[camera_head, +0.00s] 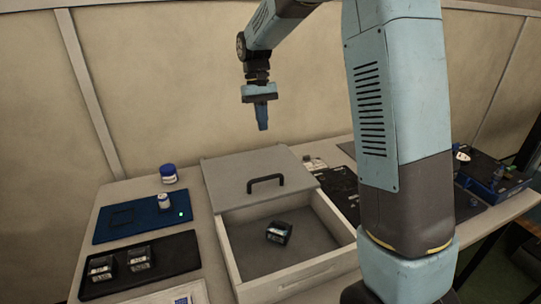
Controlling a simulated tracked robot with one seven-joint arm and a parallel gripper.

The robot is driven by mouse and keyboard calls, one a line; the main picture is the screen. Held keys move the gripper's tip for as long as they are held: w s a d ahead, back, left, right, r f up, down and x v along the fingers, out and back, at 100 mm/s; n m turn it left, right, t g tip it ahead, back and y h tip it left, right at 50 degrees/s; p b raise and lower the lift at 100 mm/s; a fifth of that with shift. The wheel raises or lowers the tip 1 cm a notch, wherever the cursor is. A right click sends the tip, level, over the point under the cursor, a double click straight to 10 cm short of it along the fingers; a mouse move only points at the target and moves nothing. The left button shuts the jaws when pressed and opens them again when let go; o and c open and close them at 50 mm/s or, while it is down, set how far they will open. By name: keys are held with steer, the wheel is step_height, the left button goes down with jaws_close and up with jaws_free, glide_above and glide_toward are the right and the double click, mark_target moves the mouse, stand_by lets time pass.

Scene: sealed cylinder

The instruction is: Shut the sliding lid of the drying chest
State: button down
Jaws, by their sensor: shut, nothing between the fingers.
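The drying chest (229,262) is a pale box on the bench, open at its front part. Its grey sliding lid (225,178) covers the back part and carries a dark bar handle (266,179). A small dark box with a pale label (279,232) lies inside on the chest's floor. My gripper (262,125) points down above the back of the lid, apart from it and from the handle. It is shut and empty.
Left of the chest are a blue tray (119,229) with a small white bottle (164,202), a black tray (186,252) with two dark boxes, and a blue-lidded jar (168,174). Dark equipment (489,175) stands on the right. A wall rises behind.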

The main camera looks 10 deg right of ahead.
glide_above(266, 174)
step_height(266, 174, down, 10)
steer(key=shift+r, duration=0.1)
steer(key=s, duration=0.3)
steer(key=shift+d, duration=0.35)
steer(key=shift+s+d+f, duration=0.1)
steer(key=shift+s+f, duration=0.15)
steer(key=shift+s, duration=0.1)
